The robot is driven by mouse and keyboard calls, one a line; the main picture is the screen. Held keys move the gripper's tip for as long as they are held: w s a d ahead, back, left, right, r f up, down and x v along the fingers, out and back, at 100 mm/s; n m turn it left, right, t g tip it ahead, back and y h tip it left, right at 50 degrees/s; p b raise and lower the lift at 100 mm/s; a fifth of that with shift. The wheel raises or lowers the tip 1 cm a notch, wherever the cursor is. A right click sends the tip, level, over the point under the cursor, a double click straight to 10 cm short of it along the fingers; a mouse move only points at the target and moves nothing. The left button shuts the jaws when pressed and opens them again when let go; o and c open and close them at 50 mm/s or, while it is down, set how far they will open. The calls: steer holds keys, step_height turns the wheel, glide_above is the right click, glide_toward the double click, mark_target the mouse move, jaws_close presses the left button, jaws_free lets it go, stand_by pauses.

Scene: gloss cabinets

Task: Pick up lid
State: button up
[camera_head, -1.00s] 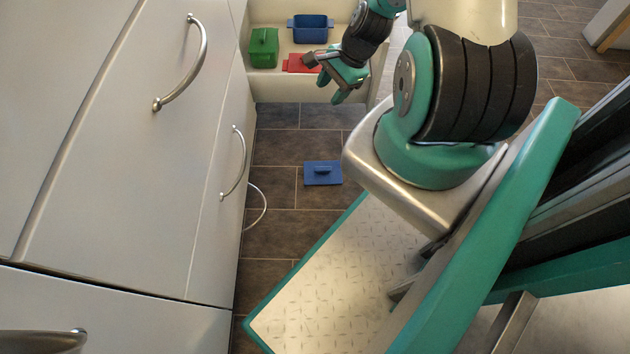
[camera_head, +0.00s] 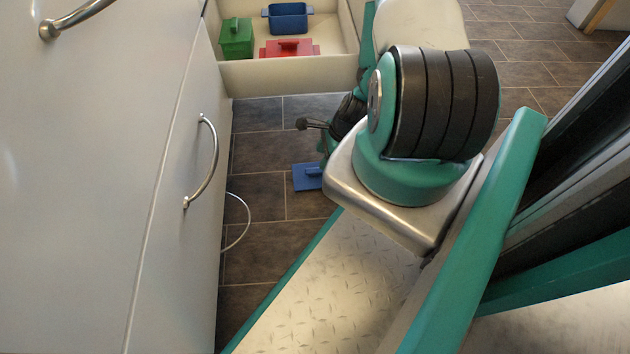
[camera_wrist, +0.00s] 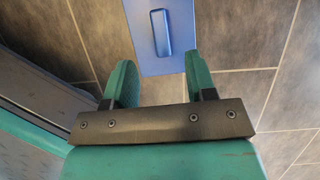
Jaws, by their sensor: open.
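A blue lid (camera_head: 307,177) with a raised bar handle lies flat on the dark tiled floor, beside my base. In the head view my arm hides its right part. The lid (camera_wrist: 180,40) also shows at the top of the wrist view, its handle upright in the picture. My gripper (camera_wrist: 160,80) is open and empty, its two green fingers apart. The lid's near edge shows between and just beyond the fingertips; the lid is not gripped. In the head view the gripper (camera_head: 323,150) is partly hidden behind my arm, close to the lid.
An open drawer (camera_head: 290,75) at the back holds a green lidded box (camera_head: 236,38), a blue open box (camera_head: 288,17) and a red lidded box (camera_head: 290,48). Gloss cabinet fronts with protruding handles (camera_head: 208,165) stand on the left. Floor between them and the lid is clear.

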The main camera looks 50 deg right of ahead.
mark_target(306, 177)
steer(key=shift+b+x, duration=0.35)
steer(key=shift+x, duration=0.7)
steer(key=b+x, duration=0.5)
steer(key=shift+d+f, duration=0.1)
steer(key=shift+f, duration=0.05)
jaws_close()
